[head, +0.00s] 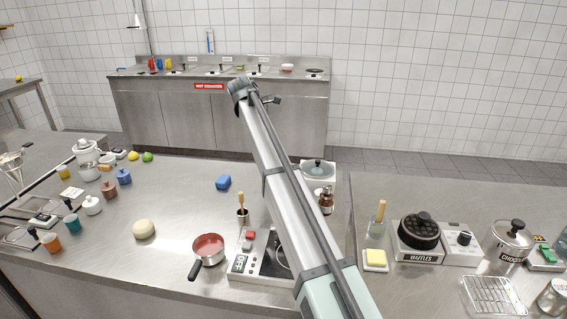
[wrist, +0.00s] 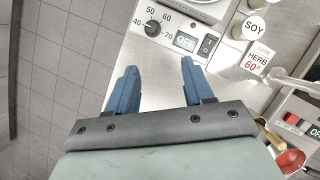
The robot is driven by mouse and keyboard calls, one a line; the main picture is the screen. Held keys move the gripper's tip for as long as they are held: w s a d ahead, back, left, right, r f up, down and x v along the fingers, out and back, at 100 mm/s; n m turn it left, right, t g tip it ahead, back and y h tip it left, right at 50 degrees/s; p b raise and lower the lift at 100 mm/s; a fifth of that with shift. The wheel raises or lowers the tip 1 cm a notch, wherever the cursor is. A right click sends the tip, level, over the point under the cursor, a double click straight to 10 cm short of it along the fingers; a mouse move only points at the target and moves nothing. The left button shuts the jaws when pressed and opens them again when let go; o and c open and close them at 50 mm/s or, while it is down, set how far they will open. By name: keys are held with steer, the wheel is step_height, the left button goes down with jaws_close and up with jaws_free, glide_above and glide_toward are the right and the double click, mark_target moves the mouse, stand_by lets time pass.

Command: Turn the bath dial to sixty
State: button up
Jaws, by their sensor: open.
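The bath dial (wrist: 152,28) is a small black knob on a pale panel in the wrist view, with 40, 50, 60 and 70 marked around it. Its pointer is too small to read surely. Beside it are a display reading OFF (wrist: 185,41) and a black switch (wrist: 208,45). My gripper (wrist: 158,78) is open and empty, its two blue fingers below the dial in the picture and apart from it. In the head view the bath (head: 318,168) shows at the counter's far edge, partly behind my arm; my gripper is not clearly visible there.
A card reading BATH HERB 60° (wrist: 255,60) and a SOY container (wrist: 254,27) stand right of the panel. A red saucepan (head: 208,250), a hot plate with an OFF display (head: 240,263) and a brown bottle (head: 326,203) are nearby. Tiled floor (wrist: 65,70) lies left of the counter edge.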

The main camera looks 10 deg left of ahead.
steer(key=x, duration=0.4)
steer(key=w+x, duration=0.1)
steer(key=x, duration=0.4)
steer(key=w+x, duration=0.1)
steer(key=x, duration=0.4)
steer(key=shift+w+d+r, duration=0.1)
steer(key=shift+d+r, duration=0.05)
steer(key=shift+d, duration=0.15)
jaws_close()
